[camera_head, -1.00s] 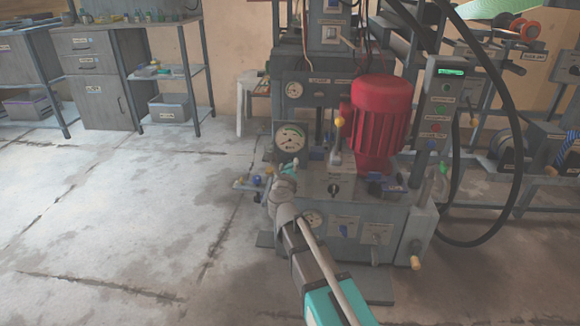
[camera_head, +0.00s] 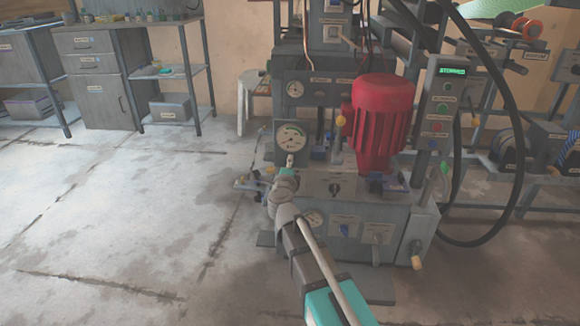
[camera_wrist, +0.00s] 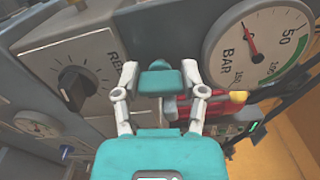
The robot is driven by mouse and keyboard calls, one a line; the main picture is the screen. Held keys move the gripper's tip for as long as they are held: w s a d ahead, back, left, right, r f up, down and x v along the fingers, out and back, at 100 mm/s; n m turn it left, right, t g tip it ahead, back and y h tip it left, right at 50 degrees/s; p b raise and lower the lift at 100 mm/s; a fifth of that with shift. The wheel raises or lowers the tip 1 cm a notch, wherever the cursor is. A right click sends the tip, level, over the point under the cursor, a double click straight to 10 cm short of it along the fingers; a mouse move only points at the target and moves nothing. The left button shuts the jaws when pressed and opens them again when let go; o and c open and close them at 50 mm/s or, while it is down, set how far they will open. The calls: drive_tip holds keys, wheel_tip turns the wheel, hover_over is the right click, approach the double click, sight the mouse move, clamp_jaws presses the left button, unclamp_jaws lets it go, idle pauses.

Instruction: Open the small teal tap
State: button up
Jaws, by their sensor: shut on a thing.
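The small teal tap (camera_wrist: 160,80) shows in the wrist view between the white fingers of my gripper (camera_wrist: 160,75), below the big gauge's left side. My gripper is shut on its teal handle, with one fingertip on each side. In the head view my gripper (camera_head: 286,182) is at the front left of the press, under the large round gauge (camera_head: 290,138). There the tap is mostly hidden by my gripper; only a little teal shows. The tap's body and pipe are hidden behind the handle in the wrist view.
A black knob (camera_wrist: 73,87) on a grey panel is left of my gripper. The red motor (camera_head: 382,112) and control box (camera_head: 440,110) stand to the right. Open floor lies left.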

drive_tip(key=shift+n, duration=0.9)
drive_tip(key=o, duration=1.2)
drive_tip(key=shift+c, duration=0.2)
drive_tip(key=shift+s, duration=0.1)
drive_tip(key=s, duration=1.1)
drive_tip(key=shift+s+a, duration=0.2)
drive_tip(key=shift+s, duration=0.2)
